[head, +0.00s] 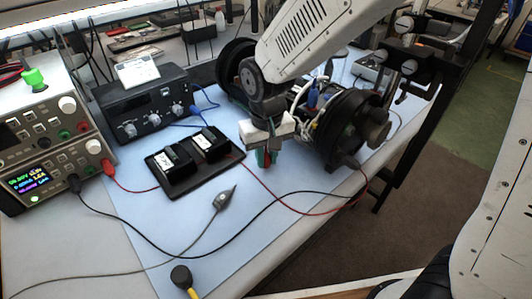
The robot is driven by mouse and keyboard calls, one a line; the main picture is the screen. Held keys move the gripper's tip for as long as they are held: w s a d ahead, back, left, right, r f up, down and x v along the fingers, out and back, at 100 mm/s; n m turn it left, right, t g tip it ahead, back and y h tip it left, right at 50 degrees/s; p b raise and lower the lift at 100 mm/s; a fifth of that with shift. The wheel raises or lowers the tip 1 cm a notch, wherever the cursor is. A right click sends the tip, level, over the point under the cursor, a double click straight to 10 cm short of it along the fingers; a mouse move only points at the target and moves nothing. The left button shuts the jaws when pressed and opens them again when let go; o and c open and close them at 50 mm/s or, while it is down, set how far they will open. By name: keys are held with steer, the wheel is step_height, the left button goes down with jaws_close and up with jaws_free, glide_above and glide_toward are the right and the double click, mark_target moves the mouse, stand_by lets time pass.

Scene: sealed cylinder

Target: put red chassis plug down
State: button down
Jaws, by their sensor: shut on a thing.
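My gripper (264,150) points down over the blue mat (225,257), just right of the black battery tray (180,189). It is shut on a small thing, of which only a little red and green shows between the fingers. I take it for the red chassis plug (269,157), but it is mostly hidden. I cannot tell whether it touches the mat. The opened cylinder (345,125), with black end rings and wiring inside, lies behind and right of my gripper.
Two black batteries (211,143) sit in the tray. Stacked power supplies (45,150) stand at left, with a red plug (108,167) in one. A grey probe (223,198) and red and black leads cross the mat. A black round-headed tool (181,277) lies in front. The front mat has free room.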

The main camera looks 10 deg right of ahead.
mark_target(267, 155)
steer(key=shift+f, duration=0.25)
steer(key=c, duration=1.3)
jaws_free()
step_height(267, 155, up, 13)
steer(key=shift+r, duration=0.15)
steer(key=shift+d, duration=0.1)
